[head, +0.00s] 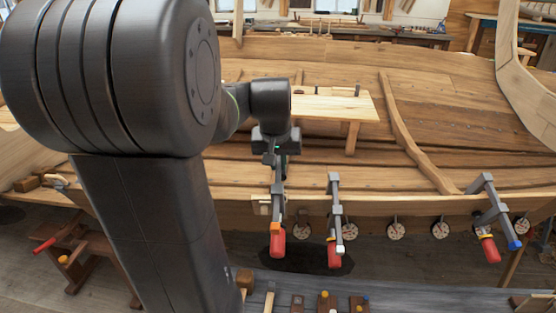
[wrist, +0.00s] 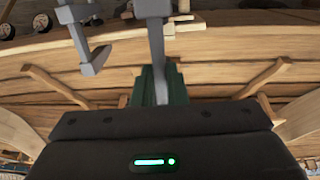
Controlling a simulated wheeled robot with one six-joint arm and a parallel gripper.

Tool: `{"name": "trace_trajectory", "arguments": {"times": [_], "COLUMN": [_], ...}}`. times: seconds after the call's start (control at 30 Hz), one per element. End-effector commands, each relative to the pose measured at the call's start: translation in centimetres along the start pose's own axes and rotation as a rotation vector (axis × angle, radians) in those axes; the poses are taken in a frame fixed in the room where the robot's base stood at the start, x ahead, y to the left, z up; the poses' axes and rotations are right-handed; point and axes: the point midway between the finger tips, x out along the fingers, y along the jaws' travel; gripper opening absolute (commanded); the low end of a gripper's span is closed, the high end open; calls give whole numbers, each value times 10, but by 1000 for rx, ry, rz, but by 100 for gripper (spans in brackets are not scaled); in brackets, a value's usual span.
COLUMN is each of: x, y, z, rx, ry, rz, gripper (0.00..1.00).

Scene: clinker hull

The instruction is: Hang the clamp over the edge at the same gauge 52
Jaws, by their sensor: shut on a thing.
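My gripper (head: 279,158) is shut on a grey bar clamp (head: 278,190) with an orange pad and a red handle. The clamp hangs upright at the near edge of the hull (head: 385,206), its handle below the edge. I cannot tell whether its jaw rests on the edge. In the wrist view the held clamp's bar (wrist: 157,55) runs between the green fingers (wrist: 160,88). A second clamp (head: 335,195) hangs on the edge just right of it. Round gauges (head: 396,231) line the hull below the edge; their numbers are too small to read.
A third clamp (head: 487,205) with a red handle and blue tip hangs farther right. A pale wooden board (head: 335,106) stands inside the hull. A grey bench (head: 400,290) with small tools lies in front.

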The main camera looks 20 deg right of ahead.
Motion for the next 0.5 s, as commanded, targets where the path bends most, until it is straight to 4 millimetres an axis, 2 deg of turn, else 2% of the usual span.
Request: {"name": "trace_trajectory", "arguments": {"times": [0.5], "x": [51], "y": [0], "z": [1], "rx": [0], "ry": [-1], "rz": [0], "gripper": [0]}}
